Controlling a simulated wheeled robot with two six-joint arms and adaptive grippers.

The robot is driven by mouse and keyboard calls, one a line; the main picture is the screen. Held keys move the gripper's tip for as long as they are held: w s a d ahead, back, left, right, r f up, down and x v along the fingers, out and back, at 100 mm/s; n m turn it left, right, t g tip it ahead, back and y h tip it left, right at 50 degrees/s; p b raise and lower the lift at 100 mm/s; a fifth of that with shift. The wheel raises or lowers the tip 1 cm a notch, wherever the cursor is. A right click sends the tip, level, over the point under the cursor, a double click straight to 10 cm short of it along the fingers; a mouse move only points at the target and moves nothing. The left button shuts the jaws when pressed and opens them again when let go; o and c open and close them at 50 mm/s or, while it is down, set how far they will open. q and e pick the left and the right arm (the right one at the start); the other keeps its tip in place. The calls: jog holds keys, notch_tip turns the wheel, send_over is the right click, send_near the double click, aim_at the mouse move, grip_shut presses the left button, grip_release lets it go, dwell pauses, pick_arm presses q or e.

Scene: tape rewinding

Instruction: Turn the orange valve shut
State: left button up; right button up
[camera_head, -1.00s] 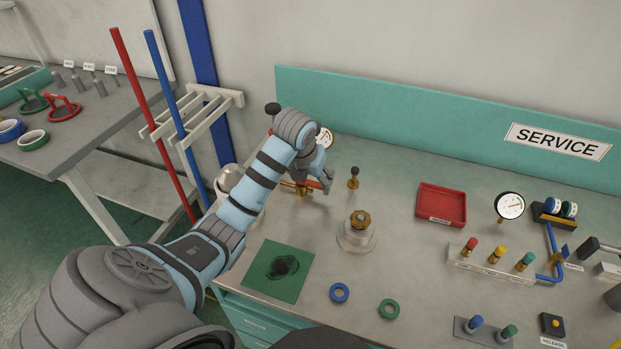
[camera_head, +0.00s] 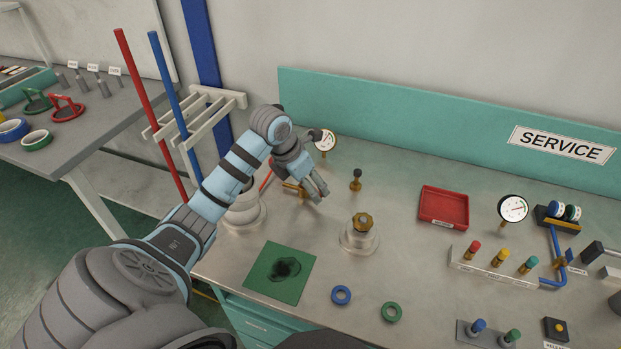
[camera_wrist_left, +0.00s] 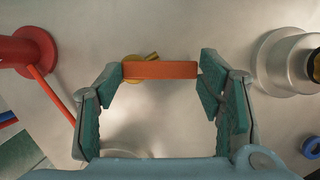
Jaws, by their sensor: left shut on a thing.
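The orange valve handle (camera_wrist_left: 160,70) is a flat bar lying across the left wrist view, with brass valve parts (camera_wrist_left: 152,57) behind it. My left gripper (camera_wrist_left: 163,82) is shut on the handle, with a finger at each end of the bar. In the head view my left gripper (camera_head: 317,194) is low over the bench, beside the brass valve body (camera_head: 291,187). The gripper hides most of the handle there. My right gripper is not in view.
A silver pot with a brass top (camera_head: 361,234) stands to the right of the gripper. A pressure gauge (camera_head: 325,141) is behind it, and a brass post with a dark knob (camera_head: 356,180) is close by. A green mat (camera_head: 268,284) lies in front.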

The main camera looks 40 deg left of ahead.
pick_arm(q)
jog(key=m, duration=0.2)
jog(key=a+m+h+b, duration=0.1)
jog(key=m, duration=0.1)
jog(key=s+m+g+h+b, duration=0.1)
jog(key=m, duration=0.1)
jog(key=shift+a, duration=0.15)
jog(key=m+g, duration=0.1)
jog(key=m, duration=0.2)
jog(key=a+m+h+b, duration=0.1)
jog(key=m, duration=0.1)
jog(key=shift+s+a+r+m+g, duration=0.1)
jog(key=shift+s+a+m+g, duration=0.1)
jog(key=shift+m+g, duration=0.2)
jog(key=o, duration=1.1)
jog(key=shift+h, duration=0.3)
jog(key=shift+o, duration=0.2)
